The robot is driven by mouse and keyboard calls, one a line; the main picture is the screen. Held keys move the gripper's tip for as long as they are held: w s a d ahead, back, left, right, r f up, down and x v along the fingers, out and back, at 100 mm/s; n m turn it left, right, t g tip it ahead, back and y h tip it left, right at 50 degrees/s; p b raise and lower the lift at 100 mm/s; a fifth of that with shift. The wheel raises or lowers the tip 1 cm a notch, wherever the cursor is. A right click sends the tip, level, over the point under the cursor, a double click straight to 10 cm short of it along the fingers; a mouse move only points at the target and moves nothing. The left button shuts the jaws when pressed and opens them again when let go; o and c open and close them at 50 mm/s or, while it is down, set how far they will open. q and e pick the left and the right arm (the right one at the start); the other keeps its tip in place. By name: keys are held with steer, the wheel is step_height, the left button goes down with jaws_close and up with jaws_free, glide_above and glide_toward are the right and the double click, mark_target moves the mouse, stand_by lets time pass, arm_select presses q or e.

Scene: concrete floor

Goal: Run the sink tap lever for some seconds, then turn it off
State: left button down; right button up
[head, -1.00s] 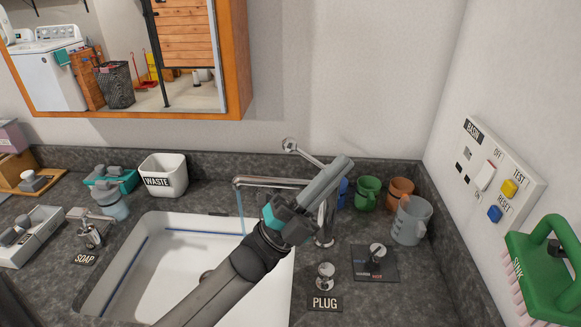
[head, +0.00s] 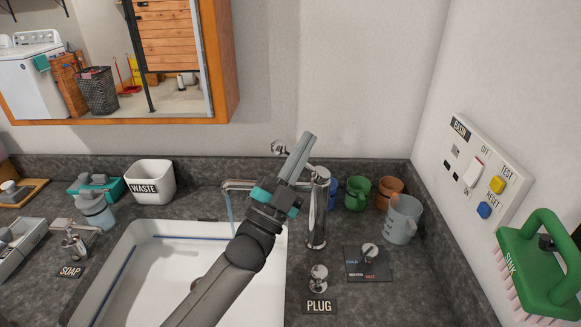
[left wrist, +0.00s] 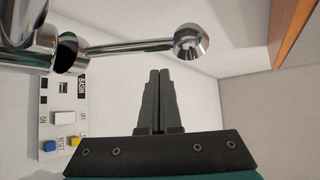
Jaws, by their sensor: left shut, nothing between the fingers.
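The chrome sink tap (head: 317,215) stands behind the white basin (head: 150,260), its spout (head: 238,186) reaching left. A thin bluish stream (head: 229,208) falls from the spout. The tap's lever ends in a round knob (head: 279,148), just left of my left gripper's tip in the head view. In the left wrist view the lever (left wrist: 125,47) and its ball knob (left wrist: 191,42) lie beyond the fingertips, apart from them in the picture. My left gripper (head: 308,140) is shut and empty, and hides part of the lever and spout. My right gripper is not in view.
Right of the tap are green (head: 357,193) and orange (head: 389,192) mugs and a grey jug (head: 402,220). A plug knob (head: 319,278) and a temperature dial (head: 369,255) sit in front. A switch panel (head: 477,175) and green brush (head: 543,260) are at right.

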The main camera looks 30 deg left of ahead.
arm_select(q)
steer(key=shift+s+a+f+b, duration=0.1)
steer(key=shift+a+f+b, duration=0.1)
steer(key=shift+a+f, duration=0.55)
steer(key=shift+s+a+f+b, duration=0.15)
steer(key=shift+a+f, duration=0.35)
steer(key=shift+f, duration=0.4)
steer(key=f+n+y+b, duration=0.1)
steer(key=n, duration=0.1)
steer(key=f+n+t+y+b, duration=0.1)
steer(key=n+y+b, duration=0.1)
steer(key=a+f+n+t+y+b, duration=0.1)
steer(key=n+y, duration=0.1)
steer(key=shift+s+a, duration=0.1)
steer(key=shift+s, duration=0.15)
steer(key=shift+y, duration=0.4)
